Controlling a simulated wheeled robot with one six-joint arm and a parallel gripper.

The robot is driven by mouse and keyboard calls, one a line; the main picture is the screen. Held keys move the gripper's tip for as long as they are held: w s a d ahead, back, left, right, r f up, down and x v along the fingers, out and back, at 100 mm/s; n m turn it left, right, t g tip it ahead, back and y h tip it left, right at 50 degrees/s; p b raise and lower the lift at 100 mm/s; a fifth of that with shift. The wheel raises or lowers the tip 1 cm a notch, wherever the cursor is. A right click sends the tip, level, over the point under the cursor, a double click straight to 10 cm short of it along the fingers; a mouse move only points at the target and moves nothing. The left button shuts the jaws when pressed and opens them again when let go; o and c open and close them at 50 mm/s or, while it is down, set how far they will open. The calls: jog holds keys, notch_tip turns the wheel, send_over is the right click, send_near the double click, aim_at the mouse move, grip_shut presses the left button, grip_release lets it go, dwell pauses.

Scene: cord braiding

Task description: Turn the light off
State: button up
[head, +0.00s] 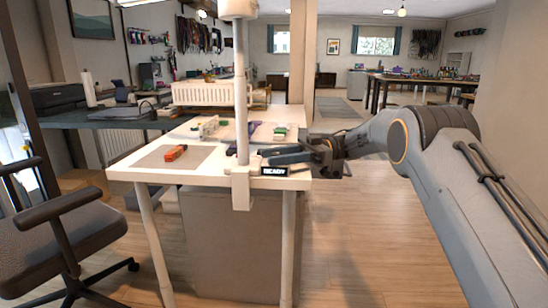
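A white post (241,90) is clamped to the front edge of the white table (190,178). Its wider top (238,8) is cut off by the picture's upper edge, so I cannot tell whether it is a lamp. A lit bulb (402,12) hangs from the ceiling far back. No light switch can be made out. My gripper (285,156) reaches in from the right over the table's right front corner, close to the post's right side. Its dark fingers point left, and their opening is too small to judge.
An orange item (175,153) lies on a grey mat at left. An office chair (62,215) stands at front left. The wooden floor at right is clear.

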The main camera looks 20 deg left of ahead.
jog(key=v, duration=0.5)
jog(key=shift+w+d+f+b, duration=0.15)
jog(key=shift+w+d+b, duration=0.15)
jog(key=shift+b, duration=0.1)
jog(key=shift+w+d+b, duration=0.35)
jog(key=shift+b, duration=0.4)
jog(key=shift+w+d+b, duration=0.2)
jog(key=shift+d+b, duration=0.15)
jog(key=shift+b, duration=0.05)
